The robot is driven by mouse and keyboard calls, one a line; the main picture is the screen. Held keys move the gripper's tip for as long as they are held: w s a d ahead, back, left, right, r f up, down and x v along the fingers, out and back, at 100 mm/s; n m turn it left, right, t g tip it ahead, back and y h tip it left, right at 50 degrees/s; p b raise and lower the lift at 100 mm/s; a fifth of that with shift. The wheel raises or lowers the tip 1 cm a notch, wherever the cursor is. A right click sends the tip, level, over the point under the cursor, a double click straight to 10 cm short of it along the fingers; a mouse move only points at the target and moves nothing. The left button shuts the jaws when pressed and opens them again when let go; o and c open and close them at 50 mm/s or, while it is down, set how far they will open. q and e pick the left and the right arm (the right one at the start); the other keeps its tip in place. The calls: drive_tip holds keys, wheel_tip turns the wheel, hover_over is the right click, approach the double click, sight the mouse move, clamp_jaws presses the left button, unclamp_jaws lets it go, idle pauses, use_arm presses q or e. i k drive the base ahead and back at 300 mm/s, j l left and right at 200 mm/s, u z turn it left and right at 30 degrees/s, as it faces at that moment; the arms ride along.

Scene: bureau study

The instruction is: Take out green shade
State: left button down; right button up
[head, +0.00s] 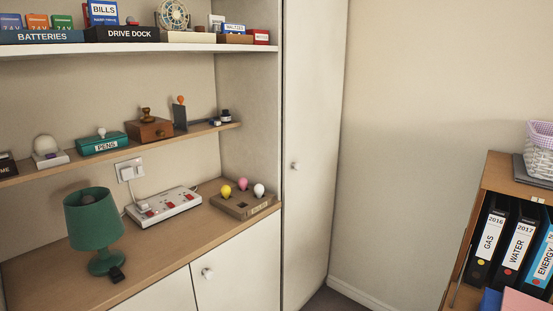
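A green lampshade (92,212) sits on a green lamp base (106,263) at the left of the wooden bureau top. The shade is upright and a dark round bulb shows inside its open top. A small dark item, perhaps a switch, lies at the foot of the base. Neither of my grippers is in the head view. I cannot tell whether anything inside the shade is hidden beyond the bulb.
A white power strip (163,207) lies right of the lamp. A brown holder (244,201) with yellow, pink and white bulbs stands further right. Shelves above hold a green pens box (102,144). A low bookcase with binders (518,240) stands at right; the floor between is partly visible.

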sight(98, 226)
drive_tip(key=i+u, duration=0.15)
drive_tip(key=i, duration=0.35)
drive_tip(key=i+l+u, duration=0.15)
drive_tip(key=i, duration=0.35)
drive_tip(key=l, duration=0.35)
drive_tip(key=i+j, duration=0.1)
drive_tip(key=j, duration=0.2)
